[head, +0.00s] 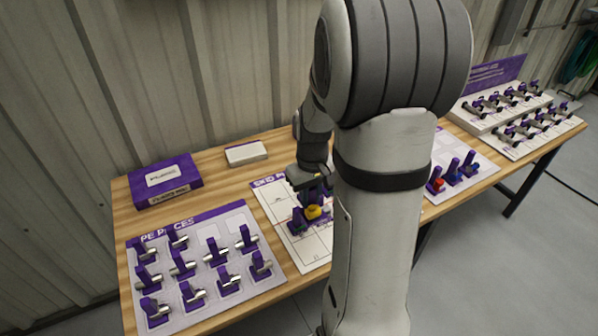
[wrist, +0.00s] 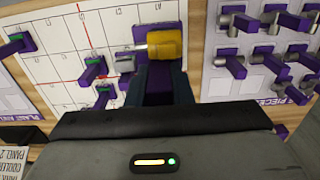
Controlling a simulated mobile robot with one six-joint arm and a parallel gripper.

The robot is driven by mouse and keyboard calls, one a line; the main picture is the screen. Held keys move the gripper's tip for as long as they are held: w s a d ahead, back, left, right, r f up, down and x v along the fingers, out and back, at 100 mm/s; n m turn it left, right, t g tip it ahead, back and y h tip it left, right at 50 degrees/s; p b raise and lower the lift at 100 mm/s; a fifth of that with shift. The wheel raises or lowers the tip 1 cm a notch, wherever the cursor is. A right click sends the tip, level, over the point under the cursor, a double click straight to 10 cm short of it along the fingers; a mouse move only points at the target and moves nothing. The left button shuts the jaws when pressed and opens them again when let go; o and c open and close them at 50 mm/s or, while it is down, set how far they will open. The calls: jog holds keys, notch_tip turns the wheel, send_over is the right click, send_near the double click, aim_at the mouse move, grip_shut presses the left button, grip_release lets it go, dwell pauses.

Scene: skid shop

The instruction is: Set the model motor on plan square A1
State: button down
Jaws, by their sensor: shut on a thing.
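The model motor is a yellow body on a purple base; it shows in the head view (head: 313,212) and in the wrist view (wrist: 166,44). My gripper (wrist: 166,88) is shut on its purple part; it also shows in the head view (head: 314,184), partly behind my arm. The motor is over the near edge of the white plan board (wrist: 55,60), which also shows in the head view (head: 271,190). I cannot tell whether its base touches the board. The motor and gripper hide the squares under them, and the small square labels are hard to read.
Several purple pieces, some with green parts (wrist: 94,68), stand on the plan board close beside the motor. A pipe pieces board (head: 207,290) lies left on the wooden bench (head: 120,215). A purple box (head: 165,181) and a white box (head: 246,153) sit behind. Red and blue pieces (head: 453,176) stand right.

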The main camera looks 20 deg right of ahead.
aim_at(310, 208)
jog(key=shift+w+r, duration=0.1)
jog(key=shift+r, duration=0.1)
jog(key=shift+f+b, duration=0.7)
jog(key=shift+f, duration=0.15)
jog(key=shift+f+b, duration=1.4)
jog(key=shift+f, duration=0.45)
jog(key=shift+f+b, duration=2.25)
jog(key=shift+f, duration=0.5)
jog(key=shift+f+b, duration=1.45)
jog(key=shift+f, duration=0.35)
jog(key=shift+f+b, duration=0.5)
jog(key=shift+f, duration=0.15)
jog(key=c, duration=1.2)
grip_release()
